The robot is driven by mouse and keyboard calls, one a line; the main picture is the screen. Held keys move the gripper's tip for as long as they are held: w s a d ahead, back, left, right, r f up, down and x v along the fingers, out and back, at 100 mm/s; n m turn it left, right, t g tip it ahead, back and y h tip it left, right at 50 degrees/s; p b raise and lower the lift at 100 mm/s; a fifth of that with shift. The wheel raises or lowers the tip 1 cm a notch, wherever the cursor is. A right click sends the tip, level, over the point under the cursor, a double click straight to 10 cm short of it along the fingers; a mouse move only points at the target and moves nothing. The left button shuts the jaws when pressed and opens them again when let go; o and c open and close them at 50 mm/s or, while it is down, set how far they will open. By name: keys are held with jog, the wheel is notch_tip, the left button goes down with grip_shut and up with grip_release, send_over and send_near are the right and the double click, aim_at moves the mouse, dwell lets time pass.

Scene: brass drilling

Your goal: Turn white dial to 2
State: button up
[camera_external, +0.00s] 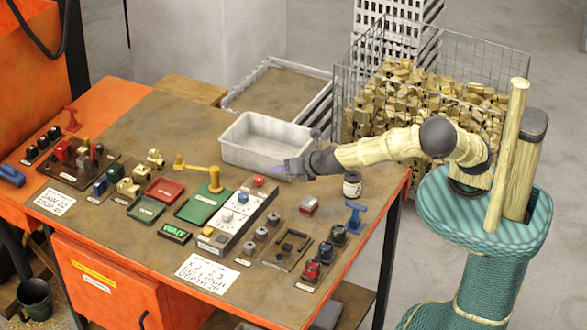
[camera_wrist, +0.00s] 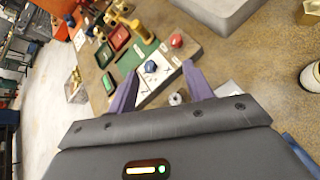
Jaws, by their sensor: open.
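A long white control panel (camera_external: 222,226) lies on the table, with a red button (camera_external: 259,181) at its far end. It carries a bluish knob (camera_external: 243,197) and a pale dial (camera_external: 228,215); the dial's setting is too small to read. In the wrist view the panel shows between my fingers, with a blue knob (camera_wrist: 150,67) and the red button (camera_wrist: 177,40). My gripper (camera_external: 285,171) is open and empty above the table, to the right of the panel's far end. Its two purple fingers (camera_wrist: 158,78) are spread apart, touching nothing that I can see.
A grey tray (camera_external: 267,145) stands just behind my gripper. Several small grey knobs (camera_external: 262,233) stand right of the panel. A white jar (camera_external: 352,184) and a blue handle (camera_external: 355,217) are near the right edge. Green and red trays and a yellow lever (camera_external: 198,170) lie left.

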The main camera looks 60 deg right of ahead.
aim_at(229, 213)
jog(key=s+a+r+n+t+y, duration=0.1)
jog(key=s+a+r+n, duration=0.1)
jog(key=a+n, duration=0.3)
jog(key=s+a+r+n+t+y, duration=0.2)
jog(key=a, duration=0.5)
notch_tip(229, 213, down, 10)
jog(key=shift+w+f, duration=0.1)
jog(key=shift+w, duration=0.05)
jog(key=p+x, duration=0.1)
jog(key=x, duration=0.7)
jog(key=p+x, duration=0.1)
jog(key=x, duration=0.8)
jog(key=shift+d+f+p, duration=0.1)
jog(key=shift+f+p, duration=0.2)
jog(key=shift+p, duration=0.1)
jog(key=c, duration=1)
